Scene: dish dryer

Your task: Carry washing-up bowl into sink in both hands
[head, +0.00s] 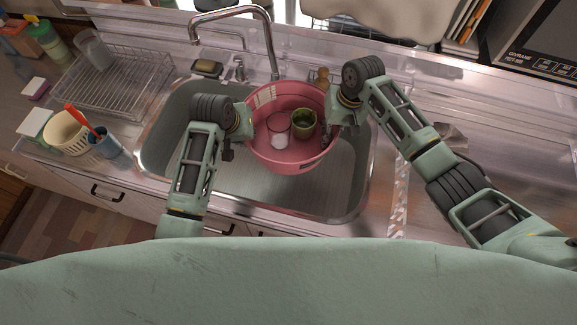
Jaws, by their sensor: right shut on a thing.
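The pink washing-up bowl (290,160) is over the back middle of the steel sink (340,190), tilted slightly in the picture. Whether it touches the sink floor is hard to tell. A clear glass (278,128) and a green cup (304,124) are inside it. My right gripper (332,128) is shut on the bowl's right rim. My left gripper (240,140) is at the bowl's left rim; its fingertips are partly hidden, so its grip is unclear.
The tap (268,30) arches behind the bowl. A wire dish rack (125,85), a cream utensil pot (68,133) and a blue cup (104,143) stand left of the sink. A soap dish (207,68) sits on the back ledge. The right counter is mostly clear.

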